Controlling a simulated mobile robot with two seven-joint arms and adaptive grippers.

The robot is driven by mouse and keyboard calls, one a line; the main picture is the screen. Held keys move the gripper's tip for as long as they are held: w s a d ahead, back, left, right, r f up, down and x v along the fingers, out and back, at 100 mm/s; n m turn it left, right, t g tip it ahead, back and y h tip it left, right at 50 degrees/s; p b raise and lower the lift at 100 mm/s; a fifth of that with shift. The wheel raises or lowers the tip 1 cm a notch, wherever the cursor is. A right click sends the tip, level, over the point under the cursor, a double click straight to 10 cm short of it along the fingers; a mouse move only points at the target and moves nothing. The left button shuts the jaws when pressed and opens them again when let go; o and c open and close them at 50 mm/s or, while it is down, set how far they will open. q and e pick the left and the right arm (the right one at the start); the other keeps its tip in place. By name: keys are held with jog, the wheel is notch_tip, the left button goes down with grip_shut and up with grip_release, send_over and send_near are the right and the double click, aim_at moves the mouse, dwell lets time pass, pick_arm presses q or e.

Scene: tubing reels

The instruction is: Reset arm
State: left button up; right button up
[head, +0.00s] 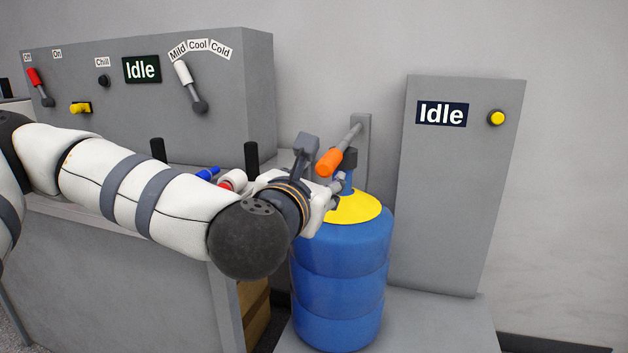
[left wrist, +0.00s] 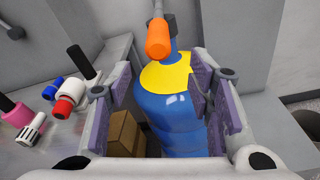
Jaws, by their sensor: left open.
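My left arm reaches in from the left in the head view. Its gripper (head: 325,185) is by the top of a blue barrel (head: 340,270) with a yellow lid (head: 352,208). In the left wrist view the two finger pads of my left gripper (left wrist: 158,100) stand wide apart with nothing between them, and the barrel shows beyond the gap. An orange-ended lever (head: 329,162) sticks out from a grey wall bracket above the barrel; it also shows in the left wrist view (left wrist: 159,38), beyond the fingers. My right gripper is not in view.
A grey panel with an "Idle" display (head: 141,69), a red lever (head: 35,78) and a white lever (head: 184,75) stands at left. Another panel (head: 455,180) with a yellow button (head: 497,118) stands right. Small coloured reels (left wrist: 68,100) lie on the counter. A cardboard box (left wrist: 125,132) is beside the barrel.

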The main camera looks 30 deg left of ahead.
pick_arm(q)
jog(key=shift+s, duration=0.1)
dwell(0.3)
jog(key=s+d+f+m+g+h+p, duration=0.2)
jog(key=s+d+f+m+h, duration=0.1)
jog(key=d+f+m, duration=0.5)
jog(key=s+d+f+m+g+h+p, duration=0.25)
jog(key=f+m, duration=0.35)
jog(key=f, duration=0.4)
jog(key=s+d+f+m+g+h+p, duration=0.25)
jog(key=s+f+m+g, duration=0.25)
jog(key=s+f+m, duration=0.6)
jog(key=s+a+m+g+p, duration=0.1)
jog(key=s+m, duration=0.3)
jog(key=s, duration=0.5)
jog(key=s+a+f+m+g+y+p, duration=0.1)
jog(key=s+a+m+g+p, duration=0.1)
jog(key=s, duration=0.8)
jog(key=s+a+f+m+g+y+p, duration=0.1)
jog(key=s+a+m+g, duration=0.2)
jog(key=s, duration=0.7)
jog(key=m+g, duration=0.2)
jog(key=shift+s+m+p, duration=0.2)
jog(key=shift+m+p, duration=0.1)
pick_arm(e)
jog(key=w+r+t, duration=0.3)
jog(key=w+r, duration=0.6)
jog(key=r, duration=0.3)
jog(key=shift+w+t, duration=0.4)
